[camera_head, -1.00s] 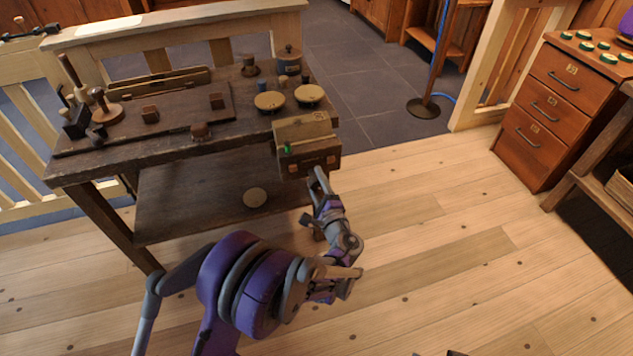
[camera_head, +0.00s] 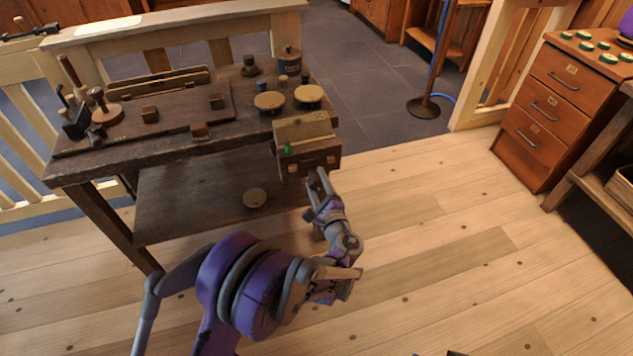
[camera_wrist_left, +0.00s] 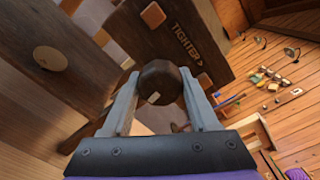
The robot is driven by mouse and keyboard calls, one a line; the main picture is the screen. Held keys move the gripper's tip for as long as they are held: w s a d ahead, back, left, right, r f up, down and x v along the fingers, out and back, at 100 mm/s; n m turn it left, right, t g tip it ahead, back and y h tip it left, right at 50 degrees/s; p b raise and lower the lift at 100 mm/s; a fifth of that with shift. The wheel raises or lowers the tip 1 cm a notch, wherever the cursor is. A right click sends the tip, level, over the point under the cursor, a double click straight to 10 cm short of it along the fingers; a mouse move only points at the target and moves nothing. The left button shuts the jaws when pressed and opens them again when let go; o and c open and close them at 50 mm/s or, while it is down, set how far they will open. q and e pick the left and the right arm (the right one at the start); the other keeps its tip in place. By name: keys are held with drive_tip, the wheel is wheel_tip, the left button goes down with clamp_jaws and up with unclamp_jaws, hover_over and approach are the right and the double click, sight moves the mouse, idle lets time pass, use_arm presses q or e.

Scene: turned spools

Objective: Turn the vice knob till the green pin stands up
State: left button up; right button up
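The wooden vice (camera_head: 309,155) is fixed to the front right of the workbench. The small green pin (camera_head: 287,149) shows at its left side; it is too small to tell its tilt. My left gripper (camera_head: 317,176) is at the front of the vice, hiding the knob in the head view. In the left wrist view, the dark round knob (camera_wrist_left: 160,80) sits between the two fingers of my left gripper (camera_wrist_left: 160,86), which appear to press on both its sides. Behind it, the vice face (camera_wrist_left: 185,35) bears the word TIGHTER and an arrow, tilted in view.
The workbench (camera_head: 120,165) carries spools, blocks and round lids. A drawer cabinet (camera_head: 550,110) stands at the right. The wooden floor (camera_head: 440,250) between is clear.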

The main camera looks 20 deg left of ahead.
use_arm(q)
drive_tip(key=o, duration=0.4)
drive_tip(key=p+v, duration=0.1)
drive_tip(key=v, duration=1)
drive_tip(key=shift+w, duration=0.1)
